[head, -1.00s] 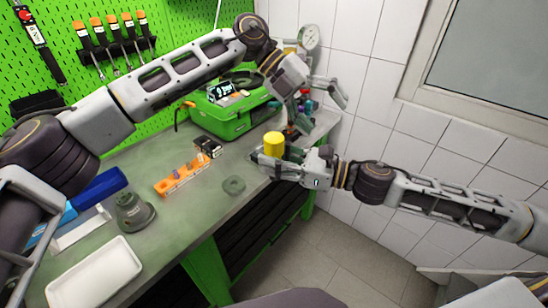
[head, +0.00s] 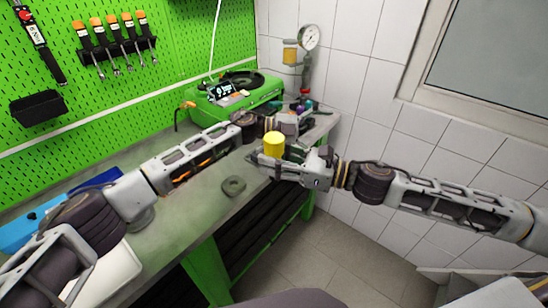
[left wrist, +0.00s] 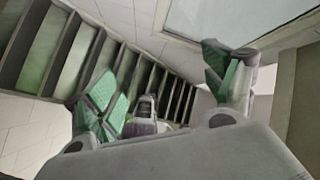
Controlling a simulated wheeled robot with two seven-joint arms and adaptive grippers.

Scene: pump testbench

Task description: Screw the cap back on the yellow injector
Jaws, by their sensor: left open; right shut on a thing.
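The yellow injector (head: 274,143) shows as an upright yellow cylinder over the bench's right edge. My right gripper (head: 262,163) is shut on it. My left gripper (head: 322,113) is behind it and to its right in the head view, apart from it. In the left wrist view the green-padded fingers of my left gripper (left wrist: 165,88) are wide apart, with nothing seen between their tips. I cannot make out the cap in either view.
The green workbench (head: 190,212) carries a dark ring (head: 234,186) and a green case (head: 212,112). A pressure gauge (head: 308,37) is on the tiled wall. Small coloured items (head: 305,92) stand at the bench's far right. My left arm covers part of the bench.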

